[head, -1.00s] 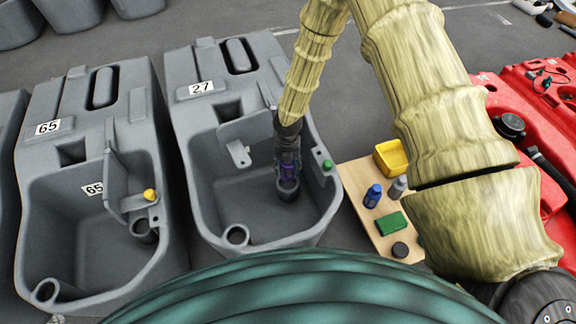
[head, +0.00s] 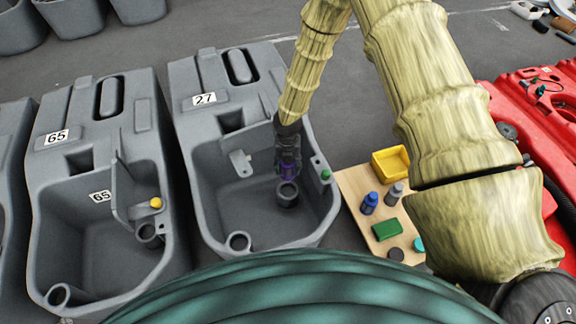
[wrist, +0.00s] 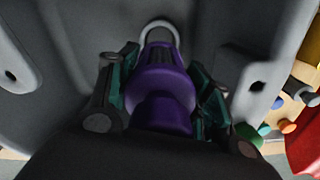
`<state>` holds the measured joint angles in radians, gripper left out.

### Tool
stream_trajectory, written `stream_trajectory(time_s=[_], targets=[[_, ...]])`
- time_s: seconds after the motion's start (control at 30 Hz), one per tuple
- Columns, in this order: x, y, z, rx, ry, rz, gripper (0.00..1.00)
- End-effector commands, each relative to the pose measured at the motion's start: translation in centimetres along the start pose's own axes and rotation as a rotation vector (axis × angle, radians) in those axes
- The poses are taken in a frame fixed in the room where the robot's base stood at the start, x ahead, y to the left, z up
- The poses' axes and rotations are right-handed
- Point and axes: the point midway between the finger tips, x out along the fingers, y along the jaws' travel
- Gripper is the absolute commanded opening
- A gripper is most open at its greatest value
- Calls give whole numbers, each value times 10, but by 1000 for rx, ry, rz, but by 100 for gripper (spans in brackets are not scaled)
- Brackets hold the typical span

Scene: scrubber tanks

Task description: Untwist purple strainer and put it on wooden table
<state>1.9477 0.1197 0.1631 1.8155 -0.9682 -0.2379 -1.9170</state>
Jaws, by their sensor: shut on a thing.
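The purple strainer (wrist: 158,92) is held between the two fingers of my gripper (wrist: 165,100) in the wrist view. In the head view, my gripper (head: 288,162) points down inside the grey tank numbered 27 (head: 190,150), shut on the purple strainer (head: 289,171). The dark round port (head: 288,194) on the tank floor shows just below the strainer. I cannot tell whether the strainer's lower end is fully clear of it. The wooden table (head: 352,187) stands right of the tank.
The table bears a yellow bin (head: 391,162), a blue bottle (head: 370,203), a grey bottle (head: 394,195), a green sponge (head: 387,229) and a dark round piece (head: 396,254). Tank walls surround my gripper. A red machine (head: 535,130) is at the right.

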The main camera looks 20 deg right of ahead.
Motion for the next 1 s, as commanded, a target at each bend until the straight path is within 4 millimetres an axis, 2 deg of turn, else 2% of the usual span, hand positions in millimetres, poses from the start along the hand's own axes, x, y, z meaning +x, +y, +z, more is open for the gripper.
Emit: stream_trajectory(time_s=[0.47,1.0], targets=[[-7,0,0,0,0,0,21],[-39,0,0,0,0,0,21]])
